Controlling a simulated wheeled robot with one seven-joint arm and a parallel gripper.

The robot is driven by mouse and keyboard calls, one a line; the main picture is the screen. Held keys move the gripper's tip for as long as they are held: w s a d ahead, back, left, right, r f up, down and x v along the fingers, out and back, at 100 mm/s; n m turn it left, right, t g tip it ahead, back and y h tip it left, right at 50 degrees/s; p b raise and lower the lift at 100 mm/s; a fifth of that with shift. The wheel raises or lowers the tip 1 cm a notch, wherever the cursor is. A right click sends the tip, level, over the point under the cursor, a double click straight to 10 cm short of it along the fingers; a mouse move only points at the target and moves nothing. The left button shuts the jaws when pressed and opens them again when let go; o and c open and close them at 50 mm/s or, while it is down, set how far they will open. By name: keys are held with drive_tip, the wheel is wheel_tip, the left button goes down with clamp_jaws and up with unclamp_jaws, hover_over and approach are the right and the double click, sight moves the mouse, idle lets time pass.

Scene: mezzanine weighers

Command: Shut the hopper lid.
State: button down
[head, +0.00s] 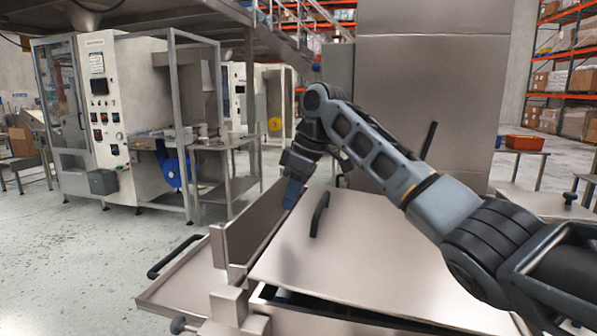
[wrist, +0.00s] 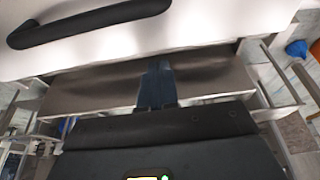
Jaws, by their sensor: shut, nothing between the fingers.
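The hopper lid (head: 350,245) is a broad flat metal plate with a black bar handle (head: 319,214) near its left edge. It lies tilted at a low angle, and a dark gap shows under its front edge. My gripper (head: 290,196) is shut and empty, pointing down just left of the handle, near the upright metal wall beside the lid. In the wrist view the pale lid (wrist: 200,35) and its handle (wrist: 90,22) fill the top, with my shut fingers (wrist: 155,88) below them. Whether the fingers touch the lid cannot be told.
A second metal flap (head: 185,283) with a black handle lies at the left. A tall metal housing (head: 430,90) stands behind the lid. A steel table (head: 228,160) and a packing machine (head: 115,110) are at the back left. The floor at left is clear.

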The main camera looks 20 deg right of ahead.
sight(285, 226)
drive_tip(key=shift+s+d+p+x, duration=0.15)
drive_tip(key=shift+p+x, duration=0.1)
drive_tip(key=shift+x, duration=0.8)
drive_tip(key=shift+s+d+p+x, duration=0.1)
drive_tip(key=shift+d+p+x, duration=0.1)
drive_tip(key=shift+x, duration=0.8)
drive_tip(key=shift+f, duration=0.15)
